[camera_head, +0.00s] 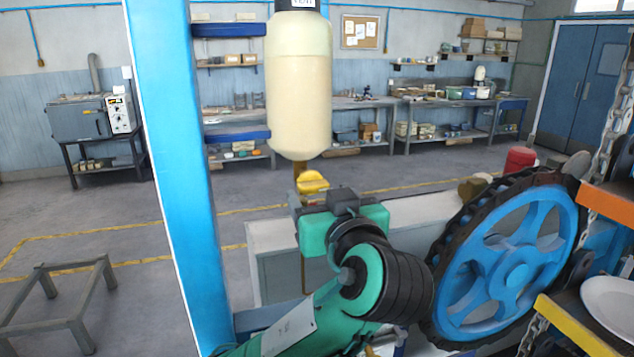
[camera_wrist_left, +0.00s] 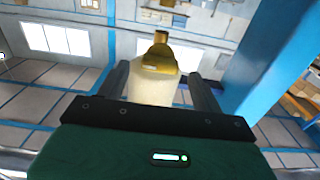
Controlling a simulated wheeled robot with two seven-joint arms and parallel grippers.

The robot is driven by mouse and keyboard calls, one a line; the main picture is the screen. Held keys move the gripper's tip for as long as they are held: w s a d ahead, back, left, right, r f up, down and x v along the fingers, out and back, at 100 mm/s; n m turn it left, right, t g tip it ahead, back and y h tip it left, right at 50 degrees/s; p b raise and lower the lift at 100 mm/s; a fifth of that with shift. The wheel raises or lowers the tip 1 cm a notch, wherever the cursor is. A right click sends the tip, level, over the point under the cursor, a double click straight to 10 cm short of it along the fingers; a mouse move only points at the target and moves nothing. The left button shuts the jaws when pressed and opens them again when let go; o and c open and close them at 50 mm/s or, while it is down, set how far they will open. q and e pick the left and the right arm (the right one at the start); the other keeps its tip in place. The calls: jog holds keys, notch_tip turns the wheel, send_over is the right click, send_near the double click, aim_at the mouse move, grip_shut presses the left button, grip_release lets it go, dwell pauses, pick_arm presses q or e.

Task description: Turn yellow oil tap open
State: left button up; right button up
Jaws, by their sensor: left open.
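A tall cream oil bottle (camera_head: 299,90) hangs neck-down beside a blue post. The yellow oil tap (camera_head: 313,182) sits at its lower end. In the left wrist view the tap (camera_wrist_left: 160,58) shows in line with the gap between my fingers, with the cream bottle (camera_wrist_left: 153,90) behind it. My left gripper (camera_head: 320,196), green with dark fingers, is just below and in front of the tap in the head view. In the wrist view its fingers (camera_wrist_left: 160,78) are apart, one on each side of the tap. I cannot tell whether they touch it. My right gripper is not in view.
The blue post (camera_head: 180,150) stands just left of the bottle. A large blue wheel (camera_head: 515,260) with a dark chain is at the right, by a plate (camera_head: 610,303) and hanging chains. A low metal frame (camera_head: 65,300) stands on the floor at the left.

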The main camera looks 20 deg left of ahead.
aim_at(308, 179)
pick_arm(q)
jog(key=shift+w+a+r, duration=0.15)
jog(key=shift+w+a, duration=0.25)
jog(key=shift+w, duration=0.15)
jog(key=shift+w+a+p, duration=0.35)
jog(key=shift+w+p, duration=0.05)
jog(key=shift+w, duration=0.1)
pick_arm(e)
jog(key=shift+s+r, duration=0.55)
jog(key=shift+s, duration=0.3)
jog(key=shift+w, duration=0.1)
pick_arm(q)
jog(key=c, duration=1)
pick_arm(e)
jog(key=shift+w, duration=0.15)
